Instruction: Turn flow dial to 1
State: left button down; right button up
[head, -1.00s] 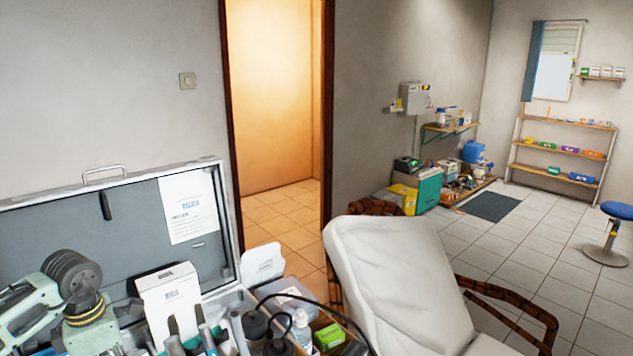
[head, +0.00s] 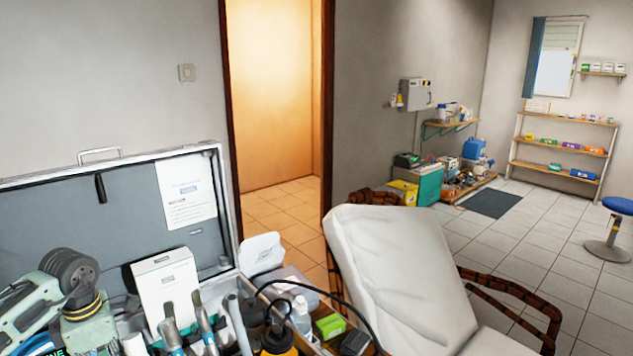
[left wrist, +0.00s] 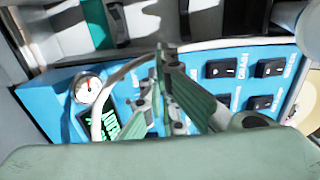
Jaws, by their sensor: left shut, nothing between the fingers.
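In the left wrist view a blue control panel (left wrist: 60,92) fills the middle. It carries a round white gauge (left wrist: 88,88) with a red needle, a dark display (left wrist: 104,126) with green characters, and black rocker switches (left wrist: 221,68). My left gripper (left wrist: 168,72) is shut and empty in front of the panel's middle. Its fingers cover part of the panel, and I cannot make out the flow dial or its setting. I cannot tell whether the fingertips touch the panel. In the head view my left arm enters at lower left; its fingertips are hidden. My right gripper is not in view.
An open case with its lid (head: 95,212) raised stands at lower left.

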pick_arm(q)
jog(key=shift+s+d+f, duration=0.1)
jog(key=shift+s+f, duration=0.1)
jog(key=shift+f, duration=0.05)
jog(key=shift+s+f, duration=0.15)
jog(key=shift+f, duration=0.05)
dwell(0.4)
jog(key=shift+s+d, duration=0.2)
jog(key=shift+s, duration=0.2)
dwell(0.4)
jog(key=shift+d, duration=0.15)
dwell(0.4)
jog(key=shift+w+d+r+p, duration=0.1)
jog(key=shift+d+p, duration=0.15)
jog(key=shift+p, duration=0.05)
notch_tip(320, 180, up, 6)
jog(key=p, duration=0.4)
jog(key=shift+d, duration=0.15)
